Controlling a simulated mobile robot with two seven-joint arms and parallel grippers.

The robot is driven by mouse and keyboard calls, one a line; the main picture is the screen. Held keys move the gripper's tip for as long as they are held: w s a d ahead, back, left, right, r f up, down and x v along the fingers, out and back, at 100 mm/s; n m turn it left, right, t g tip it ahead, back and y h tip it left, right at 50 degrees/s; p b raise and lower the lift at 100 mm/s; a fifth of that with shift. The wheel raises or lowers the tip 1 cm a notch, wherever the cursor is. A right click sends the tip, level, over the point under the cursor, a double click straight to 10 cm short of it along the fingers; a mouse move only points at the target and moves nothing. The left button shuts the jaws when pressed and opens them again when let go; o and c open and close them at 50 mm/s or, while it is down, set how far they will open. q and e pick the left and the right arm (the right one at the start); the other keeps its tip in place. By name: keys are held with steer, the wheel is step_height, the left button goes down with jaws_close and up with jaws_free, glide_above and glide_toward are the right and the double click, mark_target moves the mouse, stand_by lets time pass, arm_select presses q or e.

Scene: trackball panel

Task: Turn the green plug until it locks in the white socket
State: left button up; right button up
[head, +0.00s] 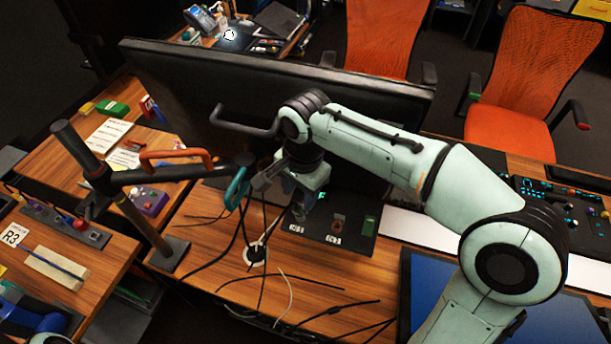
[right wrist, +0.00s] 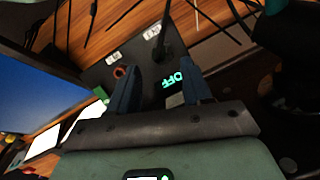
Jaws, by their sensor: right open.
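My right gripper (head: 300,208) is over the left part of the black panel (head: 352,238) on the desk. In the right wrist view, its two blue fingers (right wrist: 158,70) are spread apart with nothing seen gripped between them. A dark upright post and a lit green "OFF" display show beyond the fingers. A green block (head: 370,222) is at the panel's right edge, apart from the gripper. I cannot tell whether it is the green plug. A white round fitting (head: 255,253) with dark cables is on the desk left of the panel; I cannot tell if it is the white socket. My left gripper is not seen.
A large black monitor (head: 270,85) stands behind my right arm. A dark stand (head: 150,225) with a teal carabiner (head: 237,188) and hanging cables is left of the gripper. Loose cables cross the desk in front. A white keyboard-like strip (head: 420,230) lies to the right.

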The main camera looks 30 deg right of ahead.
mark_target(298, 217)
step_height(298, 217, down, 6)
steer(key=shift+w+a+b, duration=0.1)
steer(key=shift+b, duration=0.3)
steer(key=shift+w+f, duration=0.1)
steer(key=shift+f, duration=0.5)
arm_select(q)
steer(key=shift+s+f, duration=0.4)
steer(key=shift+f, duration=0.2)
arm_select(e)
jaws_close()
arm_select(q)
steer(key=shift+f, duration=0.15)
arm_select(e)
steer(key=shift+m, duration=0.3)
